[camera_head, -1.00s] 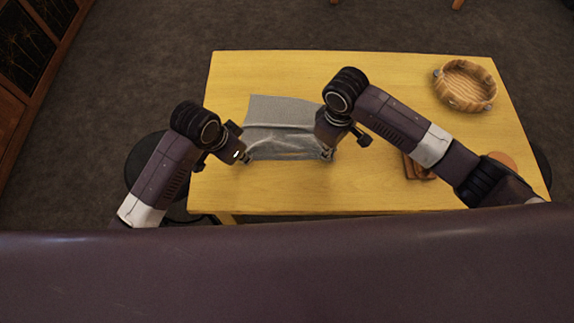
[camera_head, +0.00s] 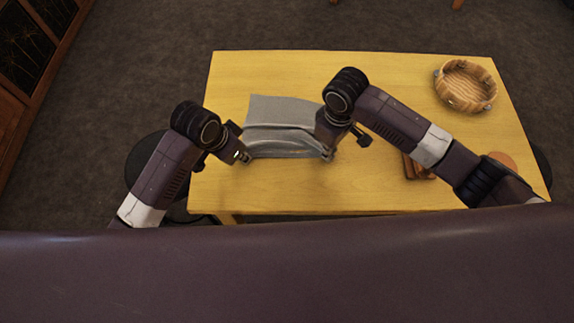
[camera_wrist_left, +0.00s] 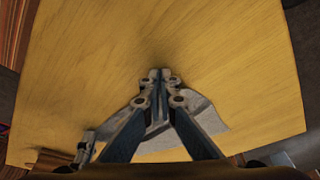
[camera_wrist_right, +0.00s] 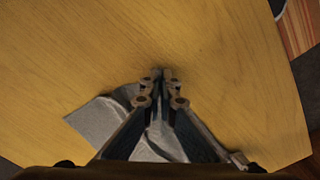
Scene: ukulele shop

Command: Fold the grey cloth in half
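The grey cloth (camera_head: 284,112) lies on the yellow table, its far part flat and its near part raised and bowed between my two grippers. My left gripper (camera_head: 246,158) is at the cloth's near left corner, its fingers closed together on the cloth. In the left wrist view the fingers (camera_wrist_left: 160,76) meet, with the cloth (camera_wrist_left: 206,116) spreading behind them. My right gripper (camera_head: 328,155) is at the near right corner. In the right wrist view its fingers (camera_wrist_right: 160,76) are closed together on the cloth (camera_wrist_right: 94,118). My right wrist hides part of the cloth's right side.
The yellow table (camera_head: 400,75) has free room in front of and behind the cloth. A round wooden bowl-like object with metal fittings (camera_head: 466,86) stands at the far right. A small brown object (camera_head: 416,168) lies partly hidden under my right arm.

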